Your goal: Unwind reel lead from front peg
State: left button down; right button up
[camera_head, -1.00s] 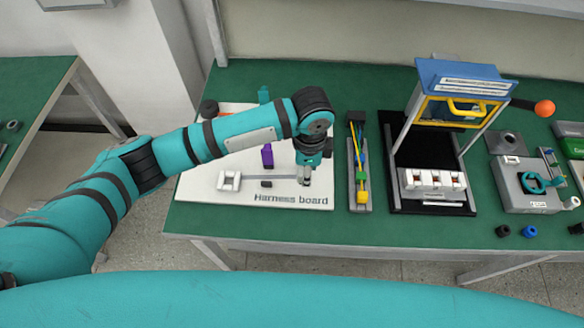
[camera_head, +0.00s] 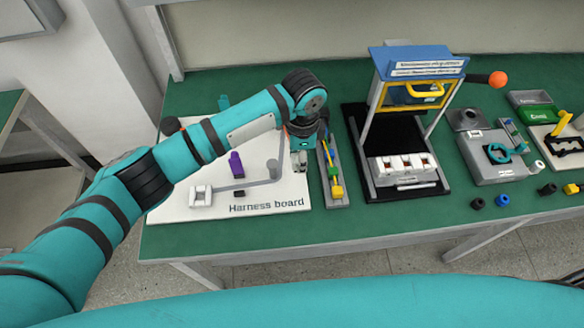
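The white harness board (camera_head: 175,208) lies on the green table, partly hidden by my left arm. A grey upright peg (camera_head: 273,168) stands near its front right. A flat grey lead (camera_head: 240,186) runs leftward from near the peg's foot toward a white connector block (camera_head: 201,195). Whether the lead wraps around the peg is too small to tell. My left gripper (camera_head: 299,165) points down just right of the peg, apart from it, near the board's right edge. Its fingers are too small to show whether they are open or hold anything. My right gripper is out of view.
A purple clip (camera_head: 236,164) stands on the board. Right of the board are a narrow tray (camera_head: 338,200) with coloured parts and a blue-topped test station (camera_head: 417,62). A grey fixture (camera_head: 490,165) and small dark caps stand farther right.

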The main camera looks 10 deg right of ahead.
pick_arm(q)
jog(key=shift+w+d, duration=0.6)
jog(key=shift+w, duration=0.1)
jog(key=w+b, duration=0.7)
jog(key=w, duration=0.2)
jog(key=shift+d, duration=0.25)
jog(key=shift+s, duration=0.1)
